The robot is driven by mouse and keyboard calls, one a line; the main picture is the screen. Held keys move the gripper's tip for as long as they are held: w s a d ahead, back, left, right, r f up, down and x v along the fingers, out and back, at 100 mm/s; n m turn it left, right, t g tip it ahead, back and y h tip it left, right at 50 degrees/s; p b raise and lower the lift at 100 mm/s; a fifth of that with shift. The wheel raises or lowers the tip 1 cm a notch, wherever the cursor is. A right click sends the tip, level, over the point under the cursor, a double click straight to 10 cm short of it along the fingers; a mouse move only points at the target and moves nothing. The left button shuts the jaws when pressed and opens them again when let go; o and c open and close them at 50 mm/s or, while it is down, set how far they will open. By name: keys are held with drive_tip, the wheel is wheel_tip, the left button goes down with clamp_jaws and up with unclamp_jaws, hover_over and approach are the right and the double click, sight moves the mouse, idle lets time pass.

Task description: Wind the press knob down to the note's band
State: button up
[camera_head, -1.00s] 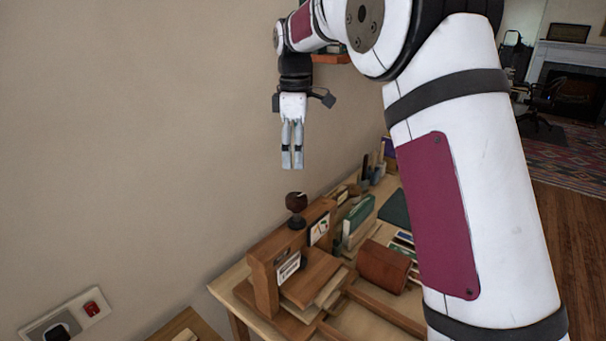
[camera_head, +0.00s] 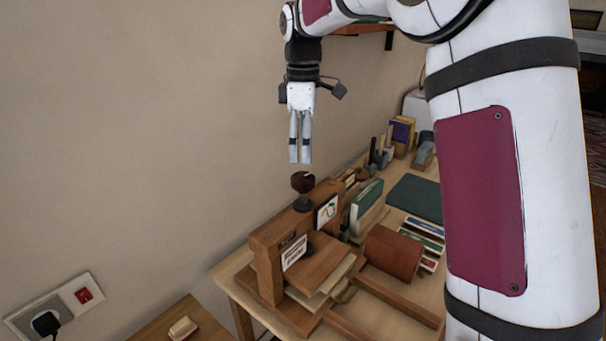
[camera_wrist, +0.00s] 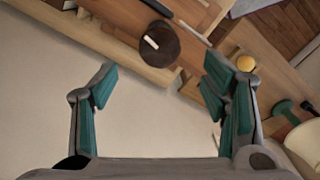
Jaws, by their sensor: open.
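The press knob (camera_head: 303,182) is dark brown and round, on a dark stem at the top of the wooden press (camera_head: 268,262). In the wrist view the knob (camera_wrist: 159,44) shows from above with a pale mark on its top, ahead of and between the fingertips. My gripper (camera_head: 300,160) points down just above the knob, apart from it. In the wrist view my gripper (camera_wrist: 158,80) is open and empty. The note (camera_head: 294,253) is a white card with dark print on the press front; its band is too small to make out. A second card (camera_head: 327,211) shows a coloured picture.
The wall is close behind the press. A socket (camera_head: 58,305) is at lower left.

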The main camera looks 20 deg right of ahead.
sight(303, 177)
wheel_tip(303, 177, down, 8)
drive_tip(key=shift+r+p, duration=0.1)
drive_tip(key=shift+p, duration=0.2)
drive_tip(key=c, duration=1.2)
